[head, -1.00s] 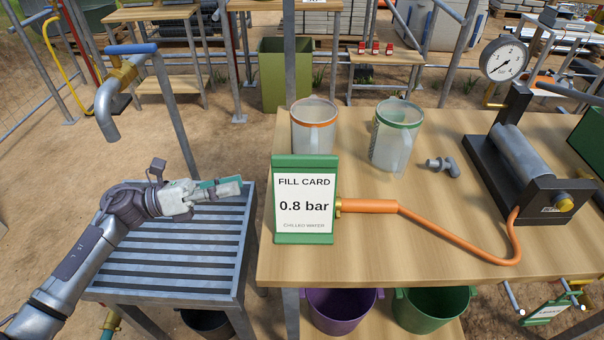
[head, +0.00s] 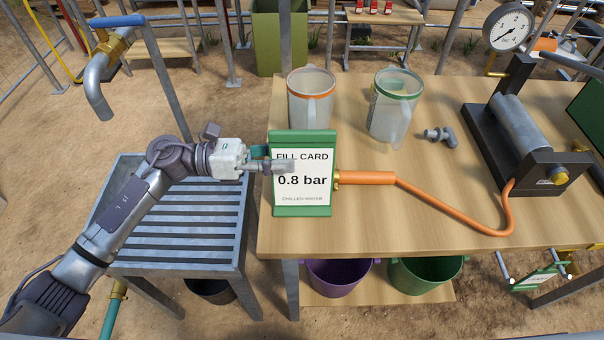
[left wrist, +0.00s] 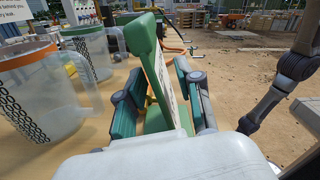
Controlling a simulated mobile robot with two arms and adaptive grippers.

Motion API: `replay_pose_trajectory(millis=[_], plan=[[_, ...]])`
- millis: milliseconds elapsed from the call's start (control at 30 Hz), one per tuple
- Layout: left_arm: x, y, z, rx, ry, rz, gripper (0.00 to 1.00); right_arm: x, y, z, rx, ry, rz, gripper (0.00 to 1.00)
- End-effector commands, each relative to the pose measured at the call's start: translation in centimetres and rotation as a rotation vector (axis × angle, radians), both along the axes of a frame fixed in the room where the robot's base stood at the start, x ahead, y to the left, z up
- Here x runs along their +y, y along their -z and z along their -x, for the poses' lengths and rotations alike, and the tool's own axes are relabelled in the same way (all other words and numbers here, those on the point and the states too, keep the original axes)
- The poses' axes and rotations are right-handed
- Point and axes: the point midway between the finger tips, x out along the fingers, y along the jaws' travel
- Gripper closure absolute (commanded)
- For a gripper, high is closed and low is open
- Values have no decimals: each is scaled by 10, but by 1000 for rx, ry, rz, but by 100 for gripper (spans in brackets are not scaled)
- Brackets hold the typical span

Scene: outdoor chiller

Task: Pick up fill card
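The fill card (head: 303,183), a white sheet reading 0.8 bar in a green frame, stands upright at the near left edge of the wooden table. My left gripper (head: 277,160) reaches it from the left, with one finger in front of the printed face and the other partly hidden behind the card. In the left wrist view, the card (left wrist: 150,62) is seen edge-on between the two fingers (left wrist: 155,92). The fingers are apart around it, with a gap visible on the printed side. My right gripper does not show.
Two clear jugs, orange-rimmed (head: 311,98) and green-rimmed (head: 391,110), stand behind the card. An orange hose (head: 430,197) runs right from beside it to a pump (head: 525,140). A slatted metal stand (head: 180,235) is left of the wooden table (head: 400,225).

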Motion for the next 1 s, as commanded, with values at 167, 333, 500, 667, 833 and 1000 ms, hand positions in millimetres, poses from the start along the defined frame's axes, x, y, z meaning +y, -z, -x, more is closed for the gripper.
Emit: replay_pose_trajectory(millis=[167, 333, 500, 667, 833, 1000], plan=[[-28, 0, 0, 2, 2, 1, 65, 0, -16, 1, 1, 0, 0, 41], [-37, 2, 0, 2, -1, 1, 65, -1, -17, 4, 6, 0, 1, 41], [-37, 3, 0, 2, -1, 0, 65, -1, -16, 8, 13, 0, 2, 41], [-37, 3, 0, 2, 0, 1, 90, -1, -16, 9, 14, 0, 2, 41], [-37, 3, 0, 2, 0, 1, 100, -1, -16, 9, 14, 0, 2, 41], [-37, 3, 0, 2, 0, 1, 100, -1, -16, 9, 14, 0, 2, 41]])
